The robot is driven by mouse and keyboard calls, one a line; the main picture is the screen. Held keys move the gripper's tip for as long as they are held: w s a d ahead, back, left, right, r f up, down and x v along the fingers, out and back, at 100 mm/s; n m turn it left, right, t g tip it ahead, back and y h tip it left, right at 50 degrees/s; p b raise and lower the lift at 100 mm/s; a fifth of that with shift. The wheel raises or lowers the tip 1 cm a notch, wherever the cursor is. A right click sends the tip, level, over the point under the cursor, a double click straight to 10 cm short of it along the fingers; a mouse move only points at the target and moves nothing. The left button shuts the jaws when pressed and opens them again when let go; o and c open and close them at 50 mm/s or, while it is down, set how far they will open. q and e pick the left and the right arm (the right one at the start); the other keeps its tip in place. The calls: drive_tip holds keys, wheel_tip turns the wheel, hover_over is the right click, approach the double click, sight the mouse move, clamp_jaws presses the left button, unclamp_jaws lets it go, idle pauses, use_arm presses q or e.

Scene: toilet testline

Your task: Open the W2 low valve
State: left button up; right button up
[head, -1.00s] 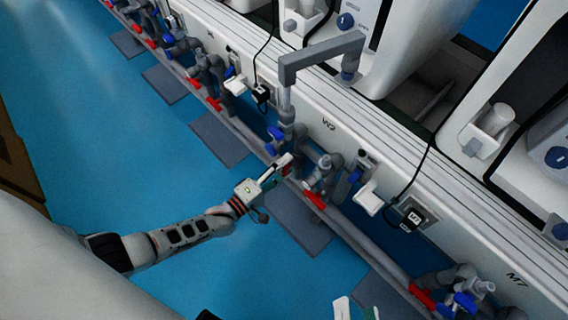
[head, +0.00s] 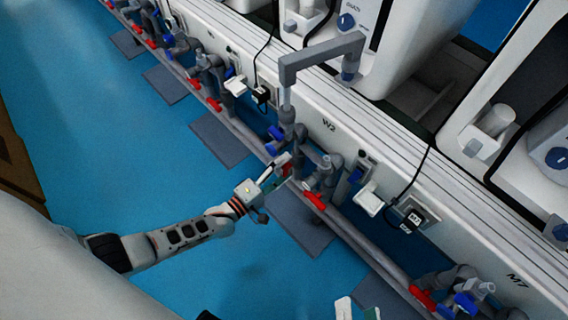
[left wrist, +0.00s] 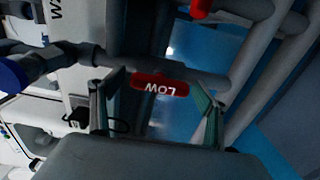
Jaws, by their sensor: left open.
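The W2 label (head: 328,124) is on the white panel above a cluster of grey pipes with red and blue handles. My left gripper (head: 283,170) is at the lower pipe there, by a small red handle (head: 287,169). In the left wrist view, a red handle marked LOW (left wrist: 160,85) lies crosswise just beyond and between the spread fingers of my left gripper (left wrist: 160,97). I cannot tell whether a finger touches it. The gripper is open. My right gripper (head: 358,309) shows only its fingertips at the bottom edge, apart.
Another red handle (head: 314,199) sits just right of my left gripper on the same pipe run. A blue handle (head: 274,140) is above and left. A grey upright pipe (head: 287,110) rises behind. The blue floor (head: 200,260) in front is open.

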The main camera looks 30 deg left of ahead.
use_arm(q)
drive_tip(key=v, duration=1.2)
idle(0.3)
